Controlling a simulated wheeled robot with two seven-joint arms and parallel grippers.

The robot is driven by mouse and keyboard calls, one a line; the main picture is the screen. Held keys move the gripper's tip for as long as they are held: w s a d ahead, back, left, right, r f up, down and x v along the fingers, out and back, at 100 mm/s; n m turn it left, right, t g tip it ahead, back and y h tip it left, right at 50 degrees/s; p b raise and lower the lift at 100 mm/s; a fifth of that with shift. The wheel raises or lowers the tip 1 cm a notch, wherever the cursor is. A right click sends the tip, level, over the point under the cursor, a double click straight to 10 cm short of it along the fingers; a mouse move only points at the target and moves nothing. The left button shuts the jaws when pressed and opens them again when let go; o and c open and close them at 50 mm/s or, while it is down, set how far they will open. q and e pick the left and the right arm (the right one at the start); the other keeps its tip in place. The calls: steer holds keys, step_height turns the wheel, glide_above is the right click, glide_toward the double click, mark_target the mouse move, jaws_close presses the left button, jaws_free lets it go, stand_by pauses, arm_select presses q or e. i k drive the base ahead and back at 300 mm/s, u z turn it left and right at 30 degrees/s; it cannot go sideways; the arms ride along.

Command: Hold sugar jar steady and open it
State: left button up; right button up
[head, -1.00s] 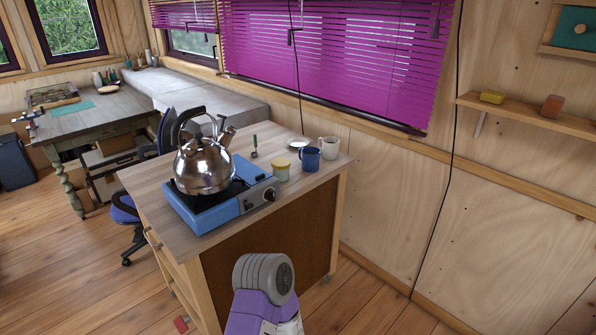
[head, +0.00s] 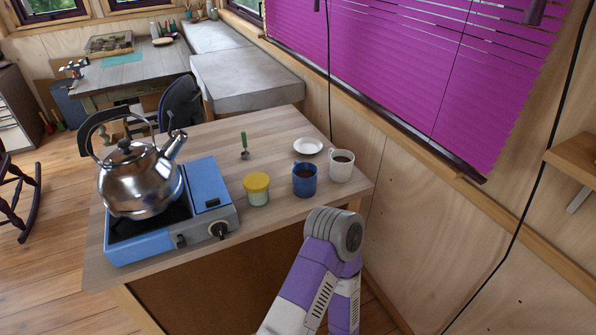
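The sugar jar (head: 257,190) stands upright on the wooden counter (head: 205,140), between the blue stove and the blue mug. It is a small pale jar with a yellow lid on top. Nothing touches it. A purple and white arm of mine (head: 318,270) comes up from the bottom of the head view, with its grey joint in front of the counter's near right corner. Neither gripper shows in this view.
A steel kettle (head: 140,180) sits on the blue camping stove (head: 208,203), left of the jar. A blue mug (head: 304,181) and a white mug (head: 341,166), both with dark drink, stand to the right. Behind are a green-handled spoon (head: 244,146) and a white saucer (head: 307,146).

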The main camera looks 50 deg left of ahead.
mark_target(260, 200)
steer(key=i, duration=0.75)
steer(key=u, duration=2.55)
